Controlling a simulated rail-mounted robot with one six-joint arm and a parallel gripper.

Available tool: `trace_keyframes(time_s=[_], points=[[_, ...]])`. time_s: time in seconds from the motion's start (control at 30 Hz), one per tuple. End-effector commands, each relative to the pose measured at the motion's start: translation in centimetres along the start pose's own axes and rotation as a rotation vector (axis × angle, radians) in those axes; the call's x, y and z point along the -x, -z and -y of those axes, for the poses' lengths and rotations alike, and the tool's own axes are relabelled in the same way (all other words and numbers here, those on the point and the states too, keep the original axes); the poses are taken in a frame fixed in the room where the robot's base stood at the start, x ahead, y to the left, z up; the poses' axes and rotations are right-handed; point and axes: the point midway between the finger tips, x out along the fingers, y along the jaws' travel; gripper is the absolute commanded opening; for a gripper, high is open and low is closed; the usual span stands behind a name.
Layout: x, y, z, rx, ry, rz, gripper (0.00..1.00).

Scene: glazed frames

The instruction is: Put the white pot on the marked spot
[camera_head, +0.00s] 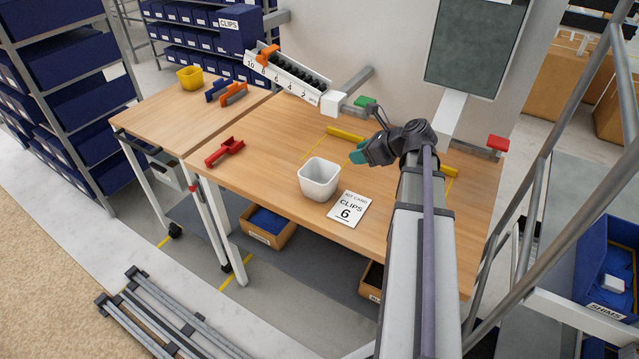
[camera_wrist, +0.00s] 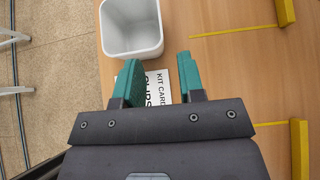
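The white pot (camera_head: 317,187) stands upright and looks empty near the front edge of the wooden bench (camera_head: 265,195), left of the kit card. In the wrist view the white pot (camera_wrist: 134,48) is ahead of and left of the fingertips. My gripper (camera_head: 358,156) is behind and right of the pot in the head view, above the bench. Its teal fingers are apart with nothing between them, as the wrist view shows (camera_wrist: 160,66). Thin yellow lines (camera_head: 313,145) and yellow blocks (camera_head: 345,134) mark an area on the bench, partly hidden by my arm.
A kit card (camera_head: 348,209) reading "CLIPS 6" lies right of the pot. A red tool (camera_head: 225,151) lies to the left. A numbered rack (camera_head: 287,75) of dark pieces is at the back. A red block (camera_head: 497,143) is at the right. The bench behind the pot is mostly clear.

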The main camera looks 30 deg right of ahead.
Motion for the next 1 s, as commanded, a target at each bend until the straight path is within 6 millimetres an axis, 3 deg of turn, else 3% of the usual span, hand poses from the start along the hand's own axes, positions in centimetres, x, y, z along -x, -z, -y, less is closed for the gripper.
trace_keyframes(time_s=[0.13,0.33,0.57,0.8,1.0], points=[[-1.3,0.3,0.0,0.004,-0.001,-0.001,0.36],[-5.3,0.5,0.0,0.007,-0.002,-0.003,0.36],[-6.4,0.2,-0.1,0.007,-0.002,-0.003,0.36],[-10.7,0.3,0.0,0.007,-0.002,-0.003,0.36],[-10.9,-0.1,-0.1,0.006,-0.001,-0.003,0.36]])
